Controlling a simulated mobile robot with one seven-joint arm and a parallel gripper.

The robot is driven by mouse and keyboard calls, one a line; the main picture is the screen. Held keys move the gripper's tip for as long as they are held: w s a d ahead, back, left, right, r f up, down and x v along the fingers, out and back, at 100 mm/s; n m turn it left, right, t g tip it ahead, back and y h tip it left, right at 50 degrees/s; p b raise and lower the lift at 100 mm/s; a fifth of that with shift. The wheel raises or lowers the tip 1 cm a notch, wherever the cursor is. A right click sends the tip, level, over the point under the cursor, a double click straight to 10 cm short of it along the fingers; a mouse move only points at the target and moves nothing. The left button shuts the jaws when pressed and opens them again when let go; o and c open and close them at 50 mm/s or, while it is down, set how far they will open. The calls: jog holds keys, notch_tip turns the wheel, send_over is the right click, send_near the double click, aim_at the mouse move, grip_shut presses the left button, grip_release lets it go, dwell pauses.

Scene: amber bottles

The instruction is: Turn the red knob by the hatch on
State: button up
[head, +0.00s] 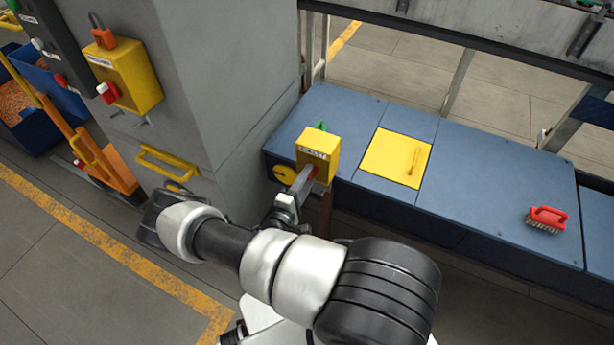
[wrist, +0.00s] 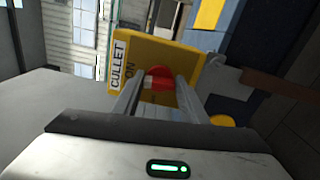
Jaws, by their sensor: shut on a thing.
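The red knob (wrist: 158,80) is on the front face of a yellow box (head: 319,152). In the wrist view the box (wrist: 183,63) carries a label reading "CULLET" and "ON". The box stands on the blue bench, left of the yellow hatch (head: 396,158) with its handle. My gripper (head: 308,174) reaches the front of the box. In the wrist view its two fingers (wrist: 158,92) are shut on the red knob, one on each side. In the head view the knob is mostly hidden behind the fingers.
A blue bench (head: 490,185) runs to the right with a red brush (head: 546,219) on it. A grey pillar (head: 215,80) stands left. Another yellow box (head: 122,75) with a red knob is on it, above a yellow handle (head: 167,162). The bench top between hatch and brush is clear.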

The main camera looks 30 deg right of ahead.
jog(key=shift+m, duration=0.5)
jog(key=o, duration=1)
jog(key=shift+o, duration=0.2)
jog(key=p+v, duration=0.1)
jog(key=v, duration=1.6)
jog(key=shift+s+a, duration=0.2)
jog(key=shift+f, duration=0.1)
